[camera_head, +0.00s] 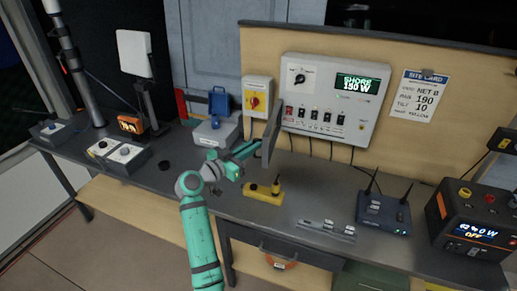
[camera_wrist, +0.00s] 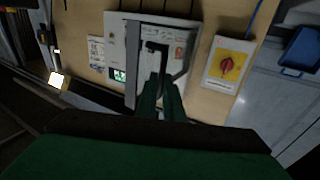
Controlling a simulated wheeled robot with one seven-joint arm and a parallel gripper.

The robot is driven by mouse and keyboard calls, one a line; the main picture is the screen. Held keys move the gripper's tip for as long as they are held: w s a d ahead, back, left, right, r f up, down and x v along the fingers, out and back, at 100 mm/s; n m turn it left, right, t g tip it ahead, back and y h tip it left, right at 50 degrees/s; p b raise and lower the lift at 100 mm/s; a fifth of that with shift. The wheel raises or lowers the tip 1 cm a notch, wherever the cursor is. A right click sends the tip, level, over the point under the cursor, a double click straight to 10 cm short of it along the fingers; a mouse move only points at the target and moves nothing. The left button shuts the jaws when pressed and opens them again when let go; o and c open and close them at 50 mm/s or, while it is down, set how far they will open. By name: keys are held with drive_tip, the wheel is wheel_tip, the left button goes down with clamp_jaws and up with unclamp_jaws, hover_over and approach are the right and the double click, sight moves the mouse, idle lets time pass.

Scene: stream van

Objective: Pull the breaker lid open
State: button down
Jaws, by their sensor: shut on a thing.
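The grey breaker panel (camera_head: 325,108) is mounted on the wooden wall; its row of breaker switches (camera_head: 314,114) is uncovered. The breaker lid (camera_head: 271,130) stands swung out from the panel's left side, seen almost edge-on in the head view. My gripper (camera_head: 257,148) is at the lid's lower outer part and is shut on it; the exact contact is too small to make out. In the wrist view the fingers (camera_wrist: 163,90) reach towards the grey lid frame (camera_wrist: 187,72), with the panel (camera_wrist: 115,35) behind, seen turned over.
A yellow box with a red rotary switch (camera_head: 257,97) is left of the panel. Below on the bench are a yellow control block (camera_head: 263,194), a grey strip (camera_head: 326,230) and a router with antennas (camera_head: 384,214). A power unit (camera_head: 473,222) stands at right.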

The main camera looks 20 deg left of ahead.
drive_tip(key=shift+w+a+f+m+g+h, duration=0.1)
drive_tip(key=shift+a+m+g+h, duration=0.15)
drive_tip(key=shift+a, duration=0.2)
drive_tip(key=shift+a+f+m+g+h, duration=0.1)
drive_tip(key=shift+a+m+h, duration=0.05)
drive_tip(key=shift+a+h, duration=0.25)
drive_tip(key=c, duration=1.9)
unclamp_jaws()
drive_tip(key=shift+a, duration=0.1)
drive_tip(key=shift+r, duration=0.1)
drive_tip(key=v, duration=1)
drive_tip(key=shift+s, duration=0.4)
drive_tip(key=shift+w+a, duration=0.1)
drive_tip(key=shift+w, duration=0.05)
